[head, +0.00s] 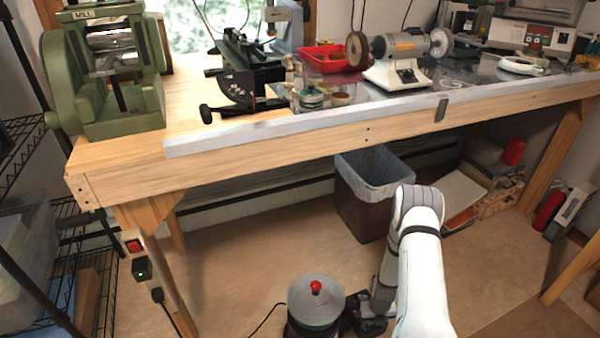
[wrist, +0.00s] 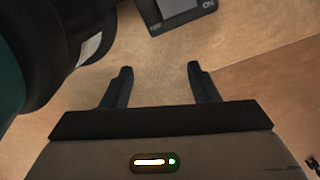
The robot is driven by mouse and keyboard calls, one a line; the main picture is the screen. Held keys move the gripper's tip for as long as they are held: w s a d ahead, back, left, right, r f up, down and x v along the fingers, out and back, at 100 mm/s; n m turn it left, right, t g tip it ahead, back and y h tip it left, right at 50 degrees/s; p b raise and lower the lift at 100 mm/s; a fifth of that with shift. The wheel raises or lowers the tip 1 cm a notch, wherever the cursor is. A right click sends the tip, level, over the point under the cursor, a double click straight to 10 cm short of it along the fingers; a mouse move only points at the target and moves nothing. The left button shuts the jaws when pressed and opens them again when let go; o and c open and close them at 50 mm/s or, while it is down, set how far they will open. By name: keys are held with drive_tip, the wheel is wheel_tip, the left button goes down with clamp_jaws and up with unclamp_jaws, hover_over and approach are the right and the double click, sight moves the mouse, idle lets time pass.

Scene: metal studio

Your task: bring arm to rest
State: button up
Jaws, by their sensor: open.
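My gripper (wrist: 159,68) is open in the wrist view, with two dark fingers apart and nothing between them. Bare tan floor shows between and beyond the fingertips. In the head view my white arm reaches down at the lower right, below the bench's front edge. Its dark end is low, beside a round grey-lidded machine (head: 316,302) with a red knob. The fingers cannot be made out clearly there.
A wooden workbench (head: 290,147) carries a green mill, a bench grinder (head: 400,62) and a red tray (head: 333,58). A lined bin (head: 362,205) stands behind my arm. A dark device (wrist: 178,12) lies beyond the fingers. Floor at left centre is clear.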

drive_tip(key=a+r+n+p, duration=0.2)
drive_tip(key=r+n+p, duration=0.35)
drive_tip(key=r, duration=1.05)
drive_tip(key=w+a+r+n+t+p, duration=0.1)
drive_tip(key=r+n+p, duration=0.4)
drive_tip(key=r, duration=1.2)
drive_tip(key=a+r+n+p, duration=0.25)
drive_tip(key=r+n, duration=0.35)
drive_tip(key=r, duration=1)
drive_tip(key=s+a+r+n+p, duration=0.2)
drive_tip(key=s+r+n+p, duration=0.4)
drive_tip(key=r, duration=1)
drive_tip(key=s+a+r+n+t+p, duration=0.1)
drive_tip(key=s+a+r+n+p, duration=0.1)
drive_tip(key=s+r+n+p, duration=0.5)
drive_tip(key=s+r+n, duration=0.6)
drive_tip(key=s+r, duration=0.2)
drive_tip(key=r, duration=0.2)
drive_tip(key=shift+a+t, duration=0.2)
drive_tip(key=shift+t, duration=0.1)
